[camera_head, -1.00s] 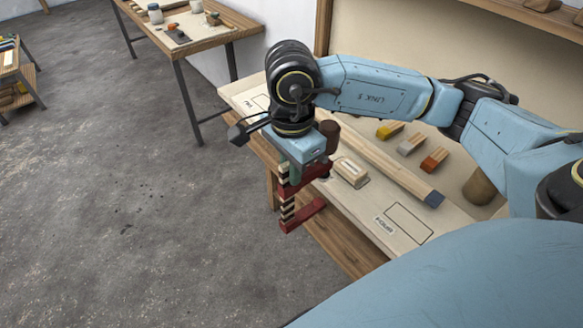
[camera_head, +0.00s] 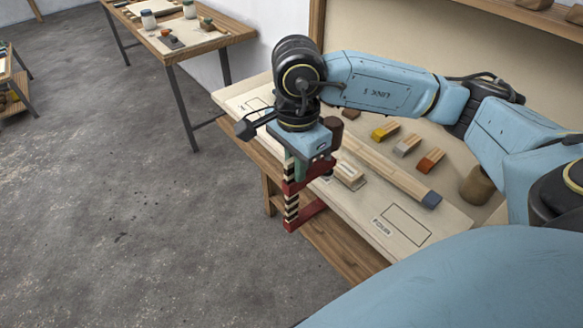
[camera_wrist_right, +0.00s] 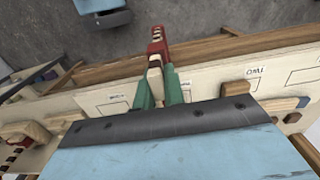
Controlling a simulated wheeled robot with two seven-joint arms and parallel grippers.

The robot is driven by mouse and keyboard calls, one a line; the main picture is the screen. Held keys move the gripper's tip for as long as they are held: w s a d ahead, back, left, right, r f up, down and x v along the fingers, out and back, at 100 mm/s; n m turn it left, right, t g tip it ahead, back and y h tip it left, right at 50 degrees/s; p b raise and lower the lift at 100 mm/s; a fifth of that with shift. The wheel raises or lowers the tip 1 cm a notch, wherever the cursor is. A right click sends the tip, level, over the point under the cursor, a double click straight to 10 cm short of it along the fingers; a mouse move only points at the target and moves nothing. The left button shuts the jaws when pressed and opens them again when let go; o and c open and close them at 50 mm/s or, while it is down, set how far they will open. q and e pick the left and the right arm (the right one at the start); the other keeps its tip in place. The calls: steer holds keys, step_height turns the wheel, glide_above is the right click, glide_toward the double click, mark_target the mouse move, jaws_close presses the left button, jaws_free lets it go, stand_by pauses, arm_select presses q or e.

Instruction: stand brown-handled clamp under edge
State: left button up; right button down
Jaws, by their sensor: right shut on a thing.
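My right gripper (camera_head: 297,160) is shut on a red clamp (camera_head: 306,218) with a black-and-cream striped bar, hanging upright at the near edge of the pale plywood panel (camera_head: 452,222). A brown cylinder, seemingly the clamp's handle (camera_head: 331,130), shows beside the gripper. The lower red jaw is below the panel's top level; whether it reaches under the edge or touches it I cannot tell. In the right wrist view the green fingers (camera_wrist_right: 159,90) close on the clamp, whose red end (camera_wrist_right: 157,42) points away over the edge. My left gripper is not in view.
Marked outlines include one labelled FOUR (camera_head: 407,224). Another table (camera_head: 205,45) stands behind; open floor lies left.

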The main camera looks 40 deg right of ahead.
steer(key=shift+w+d+b, duration=0.1)
steer(key=shift+d+b, duration=0.35)
steer(key=shift+d, duration=0.65)
steer(key=shift+w+d+b, duration=0.2)
steer(key=shift+d+b, duration=0.85)
steer(key=shift+d, duration=1.45)
steer(key=c, duration=1.4)
jaws_free()
